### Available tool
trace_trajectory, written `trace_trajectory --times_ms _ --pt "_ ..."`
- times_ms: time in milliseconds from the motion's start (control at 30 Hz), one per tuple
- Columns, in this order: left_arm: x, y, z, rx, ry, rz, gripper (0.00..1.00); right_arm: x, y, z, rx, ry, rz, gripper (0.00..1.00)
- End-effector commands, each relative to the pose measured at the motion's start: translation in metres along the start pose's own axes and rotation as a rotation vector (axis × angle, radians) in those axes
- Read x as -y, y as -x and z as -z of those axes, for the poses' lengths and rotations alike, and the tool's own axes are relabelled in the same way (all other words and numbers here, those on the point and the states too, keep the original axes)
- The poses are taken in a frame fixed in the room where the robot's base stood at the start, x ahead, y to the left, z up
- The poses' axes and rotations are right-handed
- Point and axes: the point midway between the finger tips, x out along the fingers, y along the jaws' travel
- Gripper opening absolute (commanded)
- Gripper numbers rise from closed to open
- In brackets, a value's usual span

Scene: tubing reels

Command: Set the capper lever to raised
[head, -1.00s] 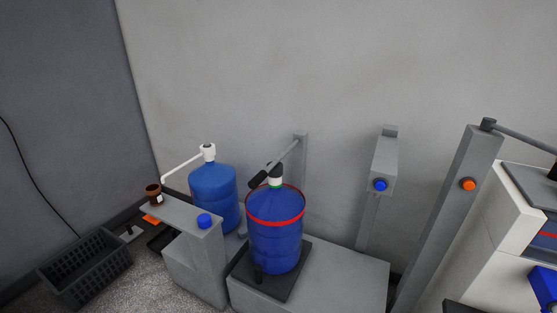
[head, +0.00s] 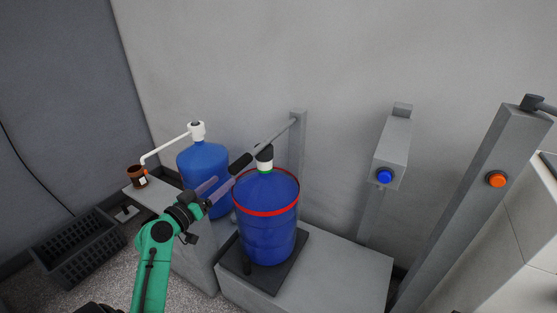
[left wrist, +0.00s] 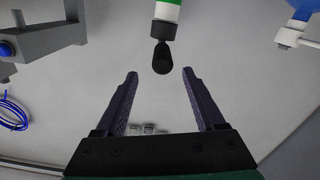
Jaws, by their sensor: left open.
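The capper lever is a grey rod (head: 275,136) that slopes down to the left from a grey post (head: 298,145) and ends in a black grip (head: 240,163). It passes by the black-topped white neck (head: 264,163) of a blue drum (head: 268,235) with a red band. My left gripper (head: 222,188) is open and empty, just below and left of the black grip. In the left wrist view the grip (left wrist: 162,57) lies ahead, roughly centred between and beyond the open fingers (left wrist: 161,90), apart from them. My right gripper is not in view.
A second blue bottle (head: 203,160) with a white spout stands behind my left gripper. A brown jar (head: 137,177) is at left. A black crate (head: 75,250) sits on the floor. Posts with a blue button (head: 384,176) and an orange button (head: 496,180) stand to the right.

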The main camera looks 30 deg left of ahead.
Motion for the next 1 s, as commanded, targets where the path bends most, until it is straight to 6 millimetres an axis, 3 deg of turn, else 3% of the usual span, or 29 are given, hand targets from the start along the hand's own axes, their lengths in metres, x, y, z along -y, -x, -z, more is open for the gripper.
trace_trajectory --times_ms 167,400,600,933,967,1000 --pt "-0.001 -0.03 0.005 -0.002 0.002 0.0 0.71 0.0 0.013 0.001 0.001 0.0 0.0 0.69" --pt "-0.001 -0.096 0.004 -0.001 0.004 0.001 0.71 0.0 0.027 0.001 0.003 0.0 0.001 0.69" --pt "0.001 -0.135 0.001 0.001 0.004 0.002 0.71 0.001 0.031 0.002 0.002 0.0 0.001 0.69" --pt "0.001 -0.144 -0.001 0.003 0.002 0.002 0.71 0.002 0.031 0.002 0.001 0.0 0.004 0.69" --pt "0.001 -0.144 -0.001 0.003 0.002 0.002 0.63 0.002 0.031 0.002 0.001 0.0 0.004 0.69" --pt "0.001 -0.144 -0.001 0.003 0.002 0.002 0.48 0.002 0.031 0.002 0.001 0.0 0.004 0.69"
